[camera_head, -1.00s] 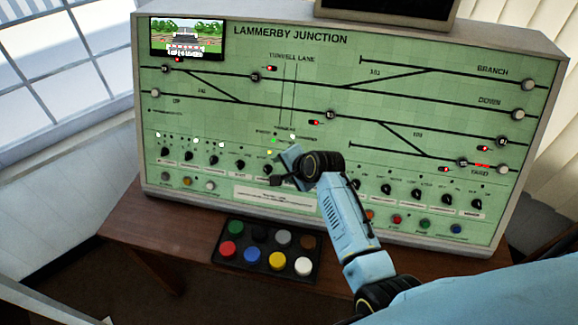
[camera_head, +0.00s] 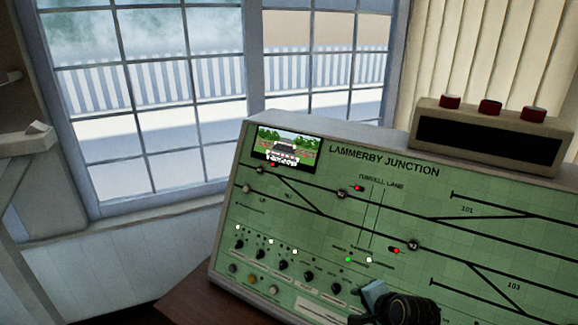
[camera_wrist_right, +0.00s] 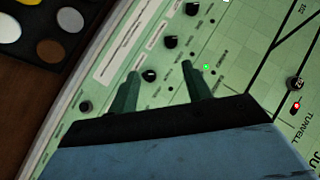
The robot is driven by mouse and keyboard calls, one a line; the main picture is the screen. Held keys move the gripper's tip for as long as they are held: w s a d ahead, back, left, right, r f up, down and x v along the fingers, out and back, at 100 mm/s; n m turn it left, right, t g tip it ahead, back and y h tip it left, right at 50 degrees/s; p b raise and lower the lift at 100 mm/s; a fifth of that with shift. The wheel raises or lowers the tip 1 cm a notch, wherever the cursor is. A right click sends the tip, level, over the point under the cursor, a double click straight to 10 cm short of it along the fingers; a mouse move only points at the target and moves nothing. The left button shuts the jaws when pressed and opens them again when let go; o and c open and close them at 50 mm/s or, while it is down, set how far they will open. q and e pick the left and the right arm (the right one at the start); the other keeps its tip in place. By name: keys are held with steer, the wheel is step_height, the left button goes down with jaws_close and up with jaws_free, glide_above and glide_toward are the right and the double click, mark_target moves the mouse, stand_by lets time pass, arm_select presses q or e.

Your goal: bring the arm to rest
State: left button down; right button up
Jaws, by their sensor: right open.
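My right gripper (camera_wrist_right: 160,85) is open in the right wrist view, its two dark fingers spread in front of the green control panel (camera_wrist_right: 215,25). Nothing is between the fingers except the view of a black knob (camera_wrist_right: 149,75) on the panel; I cannot tell whether they touch the panel. In the head view only part of my right arm's end (camera_head: 400,308) shows at the bottom edge, before the lower part of the panel (camera_head: 330,215), and its fingers are hard to make out. My left gripper is not in view.
A tray (camera_wrist_right: 88,8) of coloured round buttons lies on the brown table (camera_wrist_right: 20,105). A box with red buttons (camera_head: 485,128) stands on top of the panel. A small screen (camera_head: 284,148) sits at the panel's upper left. A window (camera_head: 150,90) is behind.

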steer(key=s+r+n+g+h, duration=0.2)
steer(key=s+n+g, duration=0.3)
steer(key=s+n, duration=1.8)
steer(key=s+f+m+b, duration=0.3)
steer(key=f, duration=0.8)
steer(key=s+f+m+g+b, duration=0.1)
steer(key=s+f+m+b, duration=0.15)
steer(key=f, duration=0.75)
steer(key=s+f+m+b, duration=0.3)
steer(key=f, duration=0.8)
steer(key=s+d+f+b, duration=0.1)
steer(key=s+f+b, duration=0.3)
steer(key=s+f, duration=0.4)
steer(key=s+d+f+g+b, duration=0.1)
steer(key=s+f+b, duration=0.3)
steer(key=s+f, duration=0.5)
step_height(320, 180, down, 7)
steer(key=shift+d+f+n+g+b, duration=0.15)
steer(key=shift+d+n+g+b, duration=0.2)
steer(key=shift+d, duration=0.2)
